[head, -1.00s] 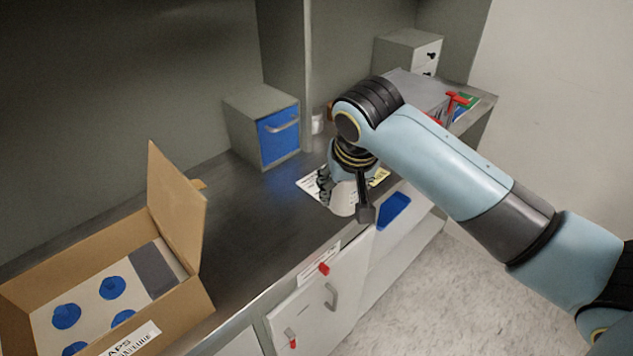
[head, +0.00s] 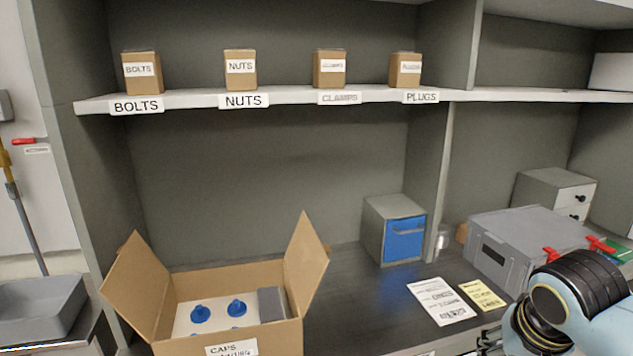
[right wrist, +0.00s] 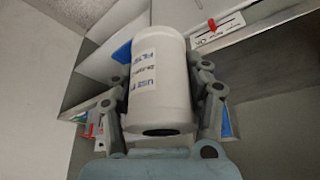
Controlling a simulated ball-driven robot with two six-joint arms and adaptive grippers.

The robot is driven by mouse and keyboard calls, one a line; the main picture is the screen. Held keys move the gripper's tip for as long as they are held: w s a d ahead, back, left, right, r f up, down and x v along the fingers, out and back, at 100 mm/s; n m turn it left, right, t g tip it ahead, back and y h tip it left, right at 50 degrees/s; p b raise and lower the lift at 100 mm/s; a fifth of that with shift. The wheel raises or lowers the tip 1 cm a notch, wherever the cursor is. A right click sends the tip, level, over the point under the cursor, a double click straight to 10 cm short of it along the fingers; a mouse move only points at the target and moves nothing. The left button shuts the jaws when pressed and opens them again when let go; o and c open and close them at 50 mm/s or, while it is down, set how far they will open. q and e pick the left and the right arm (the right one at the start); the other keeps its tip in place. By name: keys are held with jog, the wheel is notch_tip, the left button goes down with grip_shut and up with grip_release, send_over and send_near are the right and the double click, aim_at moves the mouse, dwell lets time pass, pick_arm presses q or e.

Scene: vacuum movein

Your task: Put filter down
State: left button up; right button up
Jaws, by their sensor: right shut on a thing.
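The filter (right wrist: 160,85) is a white cylinder with a printed label, seen in the right wrist view. My right gripper (right wrist: 159,92) is shut on it, with a finger along each side. In the head view only a bit of the right gripper (head: 490,341) shows at the bottom edge, right of centre, and the filter is hidden below the frame. My left gripper is in neither view.
An open cardboard box (head: 178,341) marked CAPS stands on the dark counter (head: 365,310). A white sheet (head: 441,301) and a yellow sheet (head: 482,295) lie beside a grey case (head: 522,240). A blue-fronted drawer unit (head: 404,239) stands behind. Counter between box and sheets is clear.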

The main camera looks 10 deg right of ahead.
jog(key=shift+s+f+b, duration=0.35)
jog(key=shift+b, duration=0.1)
jog(key=b+x, duration=0.3)
jog(key=shift+s+a+f, duration=0.15)
jog(key=shift+a+f, duration=0.15)
jog(key=shift+f, duration=0.1)
notch_tip(320, 180, down, 14)
jog(key=b, duration=1.4)
jog(key=shift+s+f, duration=0.15)
jog(key=shift+s, duration=0.1)
jog(key=shift+d, duration=0.1)
